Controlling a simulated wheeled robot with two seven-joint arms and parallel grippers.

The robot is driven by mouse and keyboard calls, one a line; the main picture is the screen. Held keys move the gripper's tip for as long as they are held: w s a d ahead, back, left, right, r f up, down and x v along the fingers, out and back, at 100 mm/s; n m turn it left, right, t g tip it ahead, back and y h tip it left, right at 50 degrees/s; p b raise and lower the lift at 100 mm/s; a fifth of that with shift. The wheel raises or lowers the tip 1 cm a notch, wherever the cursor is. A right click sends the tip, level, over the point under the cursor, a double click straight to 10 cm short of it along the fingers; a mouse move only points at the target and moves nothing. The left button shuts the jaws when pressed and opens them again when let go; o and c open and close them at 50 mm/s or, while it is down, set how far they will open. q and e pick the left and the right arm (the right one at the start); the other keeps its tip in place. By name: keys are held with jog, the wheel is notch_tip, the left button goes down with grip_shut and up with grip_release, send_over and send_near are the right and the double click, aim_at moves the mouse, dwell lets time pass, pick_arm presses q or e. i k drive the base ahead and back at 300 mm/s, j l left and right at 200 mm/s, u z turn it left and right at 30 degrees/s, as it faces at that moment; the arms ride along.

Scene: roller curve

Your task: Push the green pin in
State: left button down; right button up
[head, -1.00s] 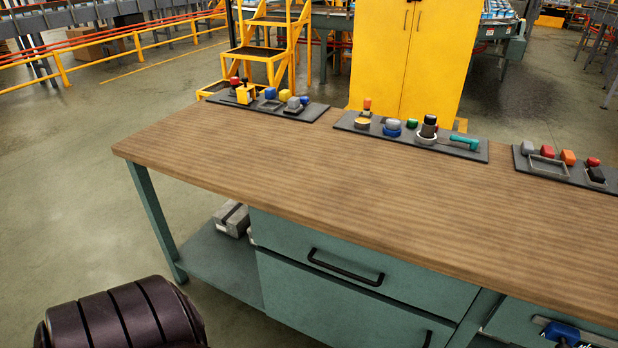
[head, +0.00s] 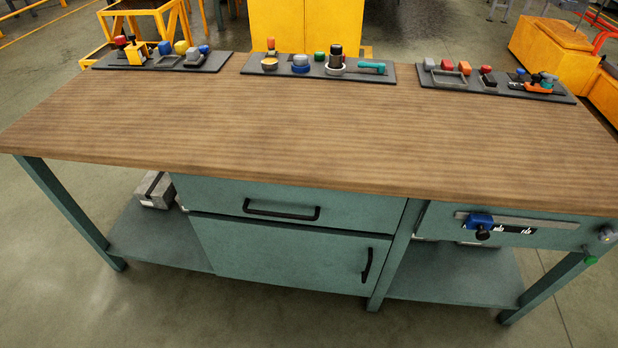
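A small round green knob (head: 591,260) shows at the right end of the workbench, by the top of the right leg and below a grey round knob (head: 606,235). It is small, and I cannot tell how far it sticks out. Another small green piece (head: 319,56) sits on the middle dark board (head: 300,72) at the back of the bench. I cannot tell for sure which of them is the green pin. Neither of my grippers is in view.
The wooden worktop (head: 270,130) is bare between its front edge and the boards. A drawer (head: 285,202), a cupboard door (head: 285,250) and a blue slider (head: 480,220) are on the front. A left board (head: 165,64) and right board (head: 500,85) carry coloured parts.

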aim_at(589, 260)
jog(key=z, duration=1.95)
